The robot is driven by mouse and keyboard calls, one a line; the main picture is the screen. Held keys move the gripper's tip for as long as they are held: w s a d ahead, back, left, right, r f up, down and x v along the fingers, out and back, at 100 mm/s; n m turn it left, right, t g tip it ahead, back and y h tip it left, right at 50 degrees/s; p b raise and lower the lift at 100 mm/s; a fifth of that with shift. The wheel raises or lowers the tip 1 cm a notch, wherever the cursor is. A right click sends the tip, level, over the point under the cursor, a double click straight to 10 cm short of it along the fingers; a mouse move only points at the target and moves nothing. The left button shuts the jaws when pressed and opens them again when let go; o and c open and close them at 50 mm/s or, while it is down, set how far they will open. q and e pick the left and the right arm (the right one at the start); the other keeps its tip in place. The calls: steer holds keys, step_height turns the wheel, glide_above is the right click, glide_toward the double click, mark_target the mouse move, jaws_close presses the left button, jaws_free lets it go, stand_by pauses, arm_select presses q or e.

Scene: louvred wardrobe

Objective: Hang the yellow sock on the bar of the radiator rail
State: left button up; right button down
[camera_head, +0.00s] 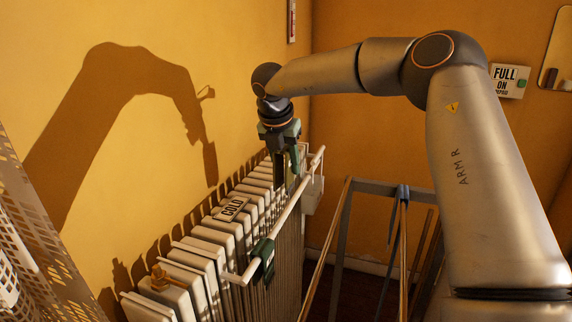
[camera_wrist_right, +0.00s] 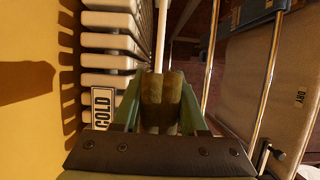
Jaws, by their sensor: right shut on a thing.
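The yellow sock (camera_wrist_right: 158,98) looks olive-brown in the right wrist view, held between the green fingers of my right gripper (camera_wrist_right: 160,112). In the head view my right gripper (camera_head: 290,158) points down by the far part of the radiator rail. A dark strip below its fingers there may be the sock in shade. The white bar (camera_head: 287,208) of the rail runs along the radiator's front. In the wrist view the bar (camera_wrist_right: 162,35) runs up to the sock's far end; I cannot tell whether they touch. My left gripper is not in view.
The cream radiator (camera_head: 208,245) stands along the yellow wall, with a COLD sign (camera_head: 231,208) on it. A dark green item (camera_head: 264,257) sits on the near part of the bar. A drying frame (camera_head: 375,188) stands to the right, and a perforated panel (camera_head: 45,235) is at left.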

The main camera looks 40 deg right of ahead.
steer(key=b, duration=0.5)
glide_above(286, 211)
steer(key=shift+f, duration=2.5)
steer(key=shift+f, duration=0.15)
steer(key=shift+f, duration=0.1)
steer(key=shift+f+b, duration=2.1)
steer(key=shift+b, duration=0.05)
steer(key=shift+f+b, duration=1.65)
steer(key=shift+f, duration=0.1)
